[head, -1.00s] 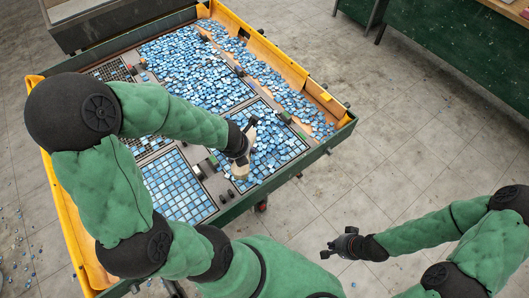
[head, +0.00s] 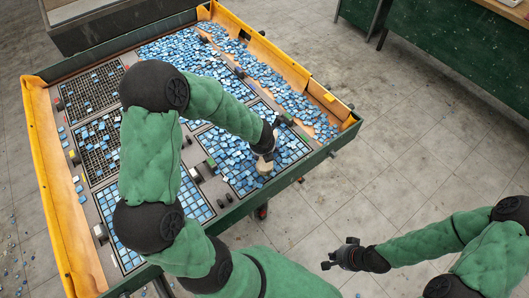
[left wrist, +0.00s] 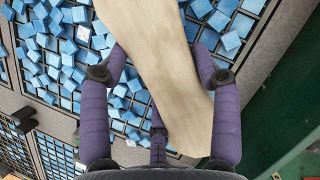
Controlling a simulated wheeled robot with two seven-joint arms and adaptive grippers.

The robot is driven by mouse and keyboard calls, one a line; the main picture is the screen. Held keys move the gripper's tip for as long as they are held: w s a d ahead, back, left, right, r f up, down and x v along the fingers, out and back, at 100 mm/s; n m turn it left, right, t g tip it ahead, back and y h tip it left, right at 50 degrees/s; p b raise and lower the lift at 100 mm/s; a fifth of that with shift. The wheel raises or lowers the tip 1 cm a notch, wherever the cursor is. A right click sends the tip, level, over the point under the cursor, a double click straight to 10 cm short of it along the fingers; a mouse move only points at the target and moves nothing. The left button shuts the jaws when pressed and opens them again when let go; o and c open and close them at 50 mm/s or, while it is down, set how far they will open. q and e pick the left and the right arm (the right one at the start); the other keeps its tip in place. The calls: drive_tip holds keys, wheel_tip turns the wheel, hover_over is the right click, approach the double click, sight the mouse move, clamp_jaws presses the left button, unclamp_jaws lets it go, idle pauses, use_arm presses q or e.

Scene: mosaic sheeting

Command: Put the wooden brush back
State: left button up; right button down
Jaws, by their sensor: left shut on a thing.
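The wooden brush (left wrist: 165,60) is a pale wooden piece running between the fingers of my left gripper (left wrist: 163,78) in the left wrist view. The gripper is shut on it. In the head view the left gripper (head: 265,152) is over the near right tile-filled grid, close to the table's green edge, and a pale end of the brush (head: 264,168) shows below it. The rest of the brush is hidden by the gripper and arm. My right gripper (head: 330,258) is empty over the floor, away from the table, with its fingers apart.
The sorting table (head: 48,165) has a yellow and green rim and several grids with blue tiles (head: 190,58). Loose tiles lie in the far right trough (head: 262,68). A green bench (head: 460,50) stands at the back right.

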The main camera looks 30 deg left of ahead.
use_arm(q)
drive_tip(key=shift+f, duration=0.65)
drive_tip(key=o, duration=1.2)
drive_tip(key=p+v, duration=0.5)
drive_tip(key=v, duration=0.6)
drive_tip(key=shift+r, duration=0.1)
drive_tip(key=shift+s+r+p, duration=0.25)
drive_tip(key=shift+r+p, duration=0.05)
drive_tip(key=shift+r, duration=0.1)
